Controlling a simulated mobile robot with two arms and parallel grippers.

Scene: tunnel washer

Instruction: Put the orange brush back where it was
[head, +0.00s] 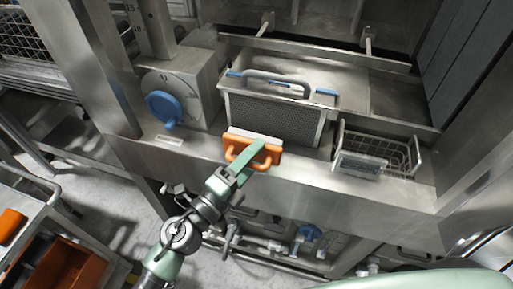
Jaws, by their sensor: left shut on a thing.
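The orange brush (238,152) shows in the head view at the front edge of the steel ledge, below the mesh filter box. It has an orange body with a loop handle and a pale strip along its top. My left gripper (262,150), pale green, is shut on the brush and covers its right part. I cannot tell whether the brush touches the ledge. My right gripper is not in view.
A mesh filter box (275,119) with a blue-marked handle stands behind the brush. A wire basket (405,158) sits on the ledge at right. A dial unit with a blue knob (166,107) stands at left. A trolley (40,235) holds an orange bin at lower left.

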